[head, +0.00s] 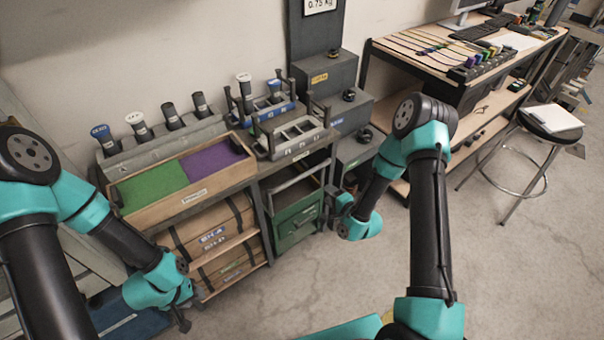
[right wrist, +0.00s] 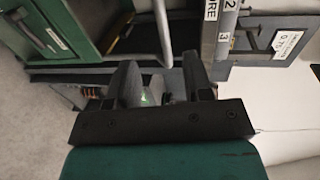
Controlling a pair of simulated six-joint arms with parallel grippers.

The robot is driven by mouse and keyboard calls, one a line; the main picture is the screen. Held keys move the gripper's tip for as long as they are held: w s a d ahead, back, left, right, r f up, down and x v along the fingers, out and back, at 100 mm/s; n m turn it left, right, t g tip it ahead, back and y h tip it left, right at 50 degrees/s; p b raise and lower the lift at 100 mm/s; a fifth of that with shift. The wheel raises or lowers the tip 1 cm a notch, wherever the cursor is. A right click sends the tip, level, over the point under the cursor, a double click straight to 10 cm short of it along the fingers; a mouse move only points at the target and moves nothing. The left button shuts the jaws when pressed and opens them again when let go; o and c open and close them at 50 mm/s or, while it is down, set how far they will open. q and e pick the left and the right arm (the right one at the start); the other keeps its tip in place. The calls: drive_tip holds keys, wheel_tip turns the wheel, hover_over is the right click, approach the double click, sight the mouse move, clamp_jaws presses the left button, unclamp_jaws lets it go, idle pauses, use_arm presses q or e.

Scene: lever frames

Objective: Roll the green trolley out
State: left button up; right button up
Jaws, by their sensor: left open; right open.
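The green trolley (head: 293,238) stands in the bay under the right end of the workbench, with an open top and a small handle on its front. It also shows at the upper left of the right wrist view (right wrist: 62,42). My right gripper (head: 337,207) is open, just to the right of the trolley's front. In the right wrist view its fingers (right wrist: 160,78) are apart, and a pale grey bar (right wrist: 162,30) runs down towards the gap between them. I cannot tell whether the fingers touch the bar. My left gripper (head: 187,309) is open and empty, low before the bench's left part.
Wooden crates (head: 214,236) fill the shelf below. Grey stepped boxes (head: 325,80) stand right of it. The floor (head: 300,290) in front is clear; a stool (head: 548,122) stands far right.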

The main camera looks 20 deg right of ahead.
drive_tip(key=shift+w, duration=0.1)
drive_tip(key=x, duration=1.7)
drive_tip(key=shift+w+a+f, duration=0.1)
clamp_jaws()
